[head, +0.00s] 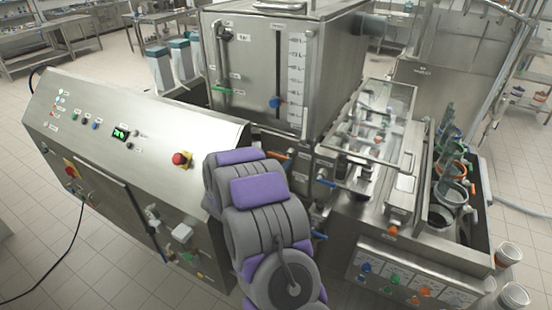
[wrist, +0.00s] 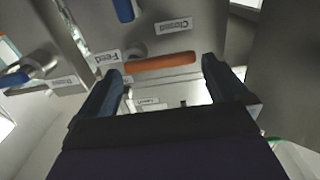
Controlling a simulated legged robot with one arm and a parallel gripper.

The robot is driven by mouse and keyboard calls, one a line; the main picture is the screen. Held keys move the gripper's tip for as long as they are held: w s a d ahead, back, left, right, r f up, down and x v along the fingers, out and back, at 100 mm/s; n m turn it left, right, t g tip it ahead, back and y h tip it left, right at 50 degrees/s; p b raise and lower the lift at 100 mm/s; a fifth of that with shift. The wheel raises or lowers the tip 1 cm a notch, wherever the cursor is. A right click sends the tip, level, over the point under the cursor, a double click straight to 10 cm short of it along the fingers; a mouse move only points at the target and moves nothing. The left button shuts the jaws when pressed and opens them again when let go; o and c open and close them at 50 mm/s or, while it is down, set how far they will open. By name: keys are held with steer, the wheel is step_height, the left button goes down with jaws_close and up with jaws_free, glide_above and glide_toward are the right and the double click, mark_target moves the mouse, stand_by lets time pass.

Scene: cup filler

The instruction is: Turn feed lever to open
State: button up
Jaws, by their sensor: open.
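The feed lever (wrist: 155,63) is an orange bar in the wrist view, lying crosswise near the label "Feed" (wrist: 106,58) and the label "Closed" (wrist: 173,25). My gripper (wrist: 161,72) is open, with one dark finger on each side of the picture. The lever spans much of the gap between the fingertips; I cannot tell whether either finger touches it. In the head view, a small orange handle (head: 279,155) shows beside my arm, below the steel tank. My arm hides the gripper there.
A blue handle (wrist: 123,10) is above the lever in the wrist view, and another blue handle (wrist: 16,79) is at left. In the head view, the control console (head: 110,125) stands left of my arm. The steel tank (head: 255,75) is behind, and a clear-covered conveyor (head: 375,120) is at right.

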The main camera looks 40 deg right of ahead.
steer(key=shift+x, duration=0.9)
steer(key=shift+d, duration=0.1)
steer(key=c, duration=1.2)
